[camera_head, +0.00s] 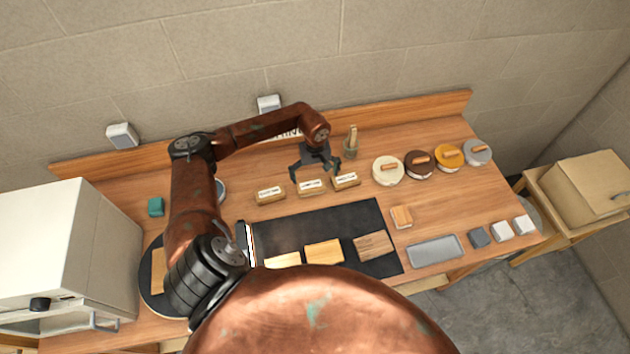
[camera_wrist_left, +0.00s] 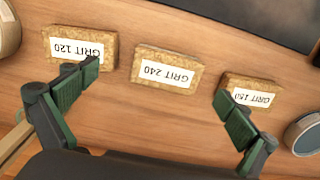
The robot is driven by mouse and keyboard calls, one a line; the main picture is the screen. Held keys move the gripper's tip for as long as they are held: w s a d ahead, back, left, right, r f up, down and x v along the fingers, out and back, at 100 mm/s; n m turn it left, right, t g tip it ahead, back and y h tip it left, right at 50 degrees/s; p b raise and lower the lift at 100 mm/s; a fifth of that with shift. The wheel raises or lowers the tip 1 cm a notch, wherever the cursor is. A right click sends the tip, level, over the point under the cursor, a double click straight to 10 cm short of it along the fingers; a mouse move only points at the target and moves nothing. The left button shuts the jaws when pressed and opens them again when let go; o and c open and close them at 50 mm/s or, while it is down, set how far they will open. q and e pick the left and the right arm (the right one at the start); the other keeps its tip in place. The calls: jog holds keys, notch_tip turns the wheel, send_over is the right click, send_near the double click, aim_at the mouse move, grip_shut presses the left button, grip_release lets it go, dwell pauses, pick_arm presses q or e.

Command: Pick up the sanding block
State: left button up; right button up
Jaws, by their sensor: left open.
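Three tan sanding blocks with white labels lie in a row on the wooden bench. The wrist view shows them upside down: GRIT 120 (camera_wrist_left: 82,48), GRIT 240 (camera_wrist_left: 167,71) and a third (camera_wrist_left: 252,92) whose number is hard to read. In the head view they are the right block (camera_head: 346,180), middle block (camera_head: 311,187) and left block (camera_head: 270,195). My left gripper (camera_head: 316,172) is open and empty, just behind the middle block; in the wrist view its fingers (camera_wrist_left: 158,86) spread to either side of GRIT 240, apart from it. My right gripper is not in view.
A dark mat (camera_head: 300,235) with wooden pieces lies in front of the blocks. A grey tray (camera_head: 436,251) lies front right; a white oven (camera_head: 70,250) stands left.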

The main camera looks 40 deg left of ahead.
aim_at(311, 186)
pick_arm(q)
jog(key=f, duration=0.1)
jog(key=f+p, duration=0.1)
jog(key=s+a+f+p, duration=0.1)
jog(key=shift+s+f, duration=0.1)
jog(key=shift+f, duration=0.2)
jog(key=shift+w+a+f+p, duration=0.1)
jog(key=shift+f+p, duration=0.05)
jog(key=shift+f, duration=0.5)
jog(key=shift+w+a+f+p, duration=0.1)
jog(key=shift+f+p, duration=0.05)
jog(key=shift+f, duration=0.75)
jog(key=shift+d, duration=0.1)
jog(key=c, duration=0.7)
jog(key=shift+c, duration=0.6)
jog(key=c, duration=0.3)
jog(key=shift+c, duration=0.6)
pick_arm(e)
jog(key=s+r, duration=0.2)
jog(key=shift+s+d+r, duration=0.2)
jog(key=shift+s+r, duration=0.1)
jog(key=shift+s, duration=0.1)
